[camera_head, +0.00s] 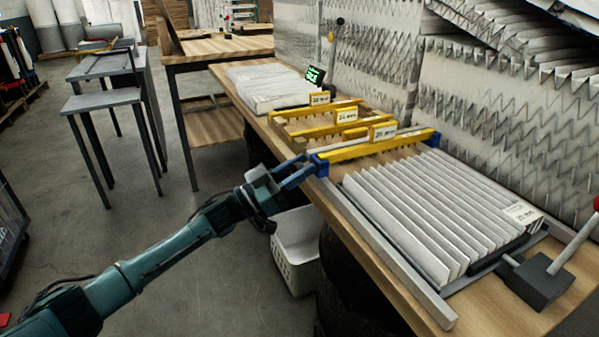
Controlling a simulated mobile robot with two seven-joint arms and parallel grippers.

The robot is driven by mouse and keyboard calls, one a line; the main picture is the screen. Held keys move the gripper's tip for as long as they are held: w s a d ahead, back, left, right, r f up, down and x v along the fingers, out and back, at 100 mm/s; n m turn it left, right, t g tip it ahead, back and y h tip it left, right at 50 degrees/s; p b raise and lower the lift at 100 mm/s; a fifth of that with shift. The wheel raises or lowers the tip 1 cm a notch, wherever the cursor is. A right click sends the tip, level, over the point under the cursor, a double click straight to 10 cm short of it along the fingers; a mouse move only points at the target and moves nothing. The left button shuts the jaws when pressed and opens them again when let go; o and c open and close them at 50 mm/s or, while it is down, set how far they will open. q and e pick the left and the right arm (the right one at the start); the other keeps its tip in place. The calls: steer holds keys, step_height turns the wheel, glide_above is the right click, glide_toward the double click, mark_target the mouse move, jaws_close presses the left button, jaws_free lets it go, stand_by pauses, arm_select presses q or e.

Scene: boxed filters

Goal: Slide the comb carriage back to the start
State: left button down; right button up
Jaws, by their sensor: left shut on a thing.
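The comb carriage (372,147) is a yellow bar with blue ends and a white label, lying across the rails at the far end of a pleated white filter (435,210). My left gripper (308,170) is at the carriage's near-left blue end and is shut on it. The near rail (385,252) runs along the front of the filter toward the lower right. My right gripper is not in view.
Two more yellow combs (318,109) with labels lie on the wooden bench beyond the carriage, with a stack of white pleated filters (268,88) behind them. A grey block with a lever (538,280) stands at the right. A white basket (298,245) is below the bench edge.

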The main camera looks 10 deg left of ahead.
arm_select(q)
steer(key=shift+w+a, duration=0.15)
steer(key=shift+a, duration=0.05)
steer(key=c, duration=1.1)
jaws_free()
steer(key=shift+w, duration=0.1)
steer(key=shift+f, duration=0.1)
steer(key=b+v, duration=0.1)
steer(key=v, duration=1.2)
steer(key=shift+a, duration=0.1)
